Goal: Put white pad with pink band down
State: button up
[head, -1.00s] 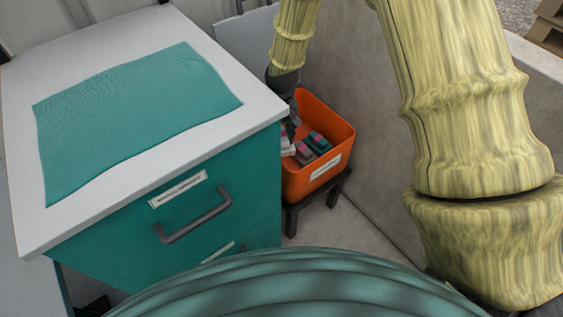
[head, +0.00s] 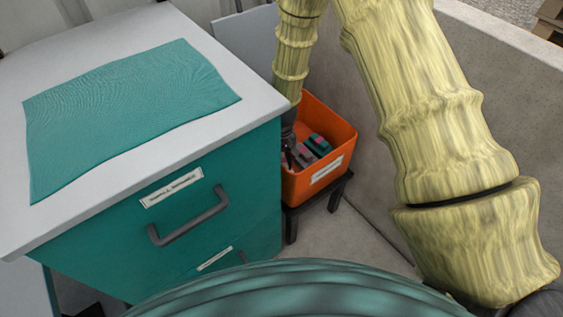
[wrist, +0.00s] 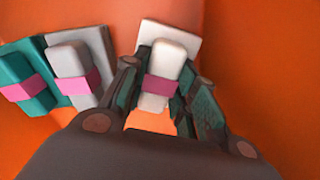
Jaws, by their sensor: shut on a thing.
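The white pad with pink band (wrist: 168,50) is between my gripper's fingers in the wrist view. My gripper (wrist: 160,82) is shut on it, with a finger on each side of the pink band. The pad is inside the orange tote (wrist: 275,70), and orange shows just below it. Whether it touches the tote floor I cannot tell. In the head view my gripper (head: 290,152) reaches down into the left part of the orange tote (head: 338,162), and the held pad is hidden there.
In the wrist view a grey pad with pink band (wrist: 69,62) and a teal pad with pink band (wrist: 18,66) lie to the left. The tote sits on a dark stand (head: 335,198) between a teal drawer cabinet (head: 110,235) and a concrete wall (head: 355,70).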

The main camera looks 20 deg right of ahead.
dwell(0.3)
jog(key=o, duration=0.9)
jog(key=shift+f, duration=0.1)
notch_tip(320, 180, up, 12)
jog(key=p, duration=0.3)
jog(key=shift+r, duration=0.2)
